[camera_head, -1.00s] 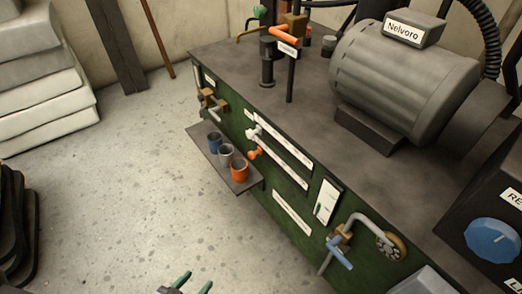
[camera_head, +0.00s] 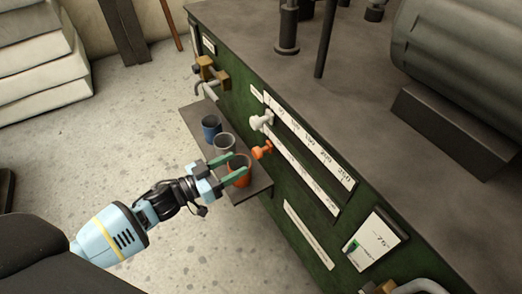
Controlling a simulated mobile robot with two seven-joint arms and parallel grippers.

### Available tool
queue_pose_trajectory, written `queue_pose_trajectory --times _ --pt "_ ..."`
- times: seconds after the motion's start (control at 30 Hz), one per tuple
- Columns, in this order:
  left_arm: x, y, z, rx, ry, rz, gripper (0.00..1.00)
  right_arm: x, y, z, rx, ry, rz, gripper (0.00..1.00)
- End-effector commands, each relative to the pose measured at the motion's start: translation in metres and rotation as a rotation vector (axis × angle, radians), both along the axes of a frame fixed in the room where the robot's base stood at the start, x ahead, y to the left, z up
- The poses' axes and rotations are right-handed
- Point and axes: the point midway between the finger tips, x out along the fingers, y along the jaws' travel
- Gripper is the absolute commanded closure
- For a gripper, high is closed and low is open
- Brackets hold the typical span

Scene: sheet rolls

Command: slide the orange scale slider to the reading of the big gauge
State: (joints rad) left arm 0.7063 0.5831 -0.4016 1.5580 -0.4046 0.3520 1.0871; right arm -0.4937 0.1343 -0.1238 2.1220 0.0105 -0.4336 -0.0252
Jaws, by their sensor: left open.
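My right gripper is out of view.
A ledge (camera_head: 190,120) juts from the front with a blue cup (camera_head: 211,127), a grey cup (camera_head: 224,143) and an orange cup (camera_head: 238,178). A brass valve (camera_head: 207,70) is beyond.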

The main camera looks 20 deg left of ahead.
Motion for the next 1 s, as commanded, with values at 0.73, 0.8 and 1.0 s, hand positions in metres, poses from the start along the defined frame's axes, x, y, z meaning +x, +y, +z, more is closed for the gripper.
queue_pose_trajectory --times 0.73,0.8,1.0 --pt "0.06 -0.042 0.0 0.001 0.0 0.001 0.48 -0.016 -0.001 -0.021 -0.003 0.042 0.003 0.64" --pt "0.062 -0.044 0.0 0.0 0.0 0.001 0.48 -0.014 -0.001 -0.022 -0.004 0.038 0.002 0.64" --pt "0.063 -0.045 0.001 0.0 0.002 0.002 0.48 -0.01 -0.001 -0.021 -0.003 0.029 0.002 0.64"
